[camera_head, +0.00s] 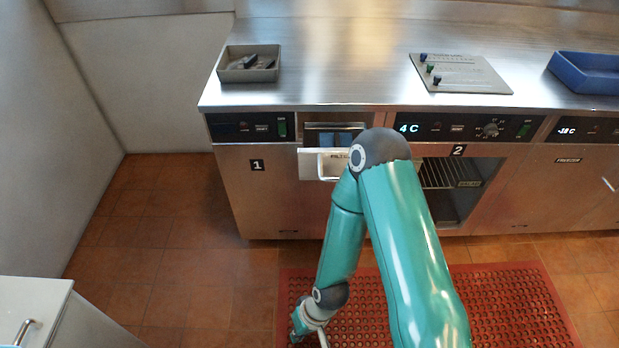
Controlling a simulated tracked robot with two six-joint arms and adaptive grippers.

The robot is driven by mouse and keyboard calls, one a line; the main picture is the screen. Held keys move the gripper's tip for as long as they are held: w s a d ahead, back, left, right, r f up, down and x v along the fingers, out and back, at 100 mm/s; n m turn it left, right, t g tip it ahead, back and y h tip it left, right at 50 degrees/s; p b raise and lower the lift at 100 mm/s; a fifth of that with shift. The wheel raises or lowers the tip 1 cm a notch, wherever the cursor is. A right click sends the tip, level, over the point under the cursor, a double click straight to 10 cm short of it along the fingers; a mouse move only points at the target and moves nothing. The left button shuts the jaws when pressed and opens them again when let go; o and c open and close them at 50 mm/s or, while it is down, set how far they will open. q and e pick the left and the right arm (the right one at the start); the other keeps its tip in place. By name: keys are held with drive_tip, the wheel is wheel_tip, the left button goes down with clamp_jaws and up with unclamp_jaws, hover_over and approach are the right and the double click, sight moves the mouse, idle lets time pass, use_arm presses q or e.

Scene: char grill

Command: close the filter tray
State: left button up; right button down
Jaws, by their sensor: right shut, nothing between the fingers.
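The filter tray (311,166) is a steel drawer in the counter front, between the panels marked 1 and 2. It stands pulled out, with its open top showing and a pale handle on its front. The elbow of my right arm covers the right end of its front and part of its label. My right gripper (322,338) is low at the bottom edge of the picture, over the floor, well below and apart from the tray. It is shut and empty, and its tips are cut off by the picture edge. My left gripper is not in view.
A grey bin (232,76), a board with small coloured items (481,78) and a blue tray (566,84) lie on the steel counter. An open compartment (467,190) with a rack is right of my arm. A red mat (515,300) covers the floor. A white cabinet (35,297) stands lower left.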

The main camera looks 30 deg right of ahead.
drive_tip(key=w+d+f+m+t+h+b, duration=0.1)
drive_tip(key=w+f+m+t+b, duration=0.2)
drive_tip(key=w+b, duration=0.5)
drive_tip(key=m+t+h+b, duration=1.2)
drive_tip(key=m+b, duration=0.7)
approach(306, 170)
drive_tip(key=x, duration=0.7)
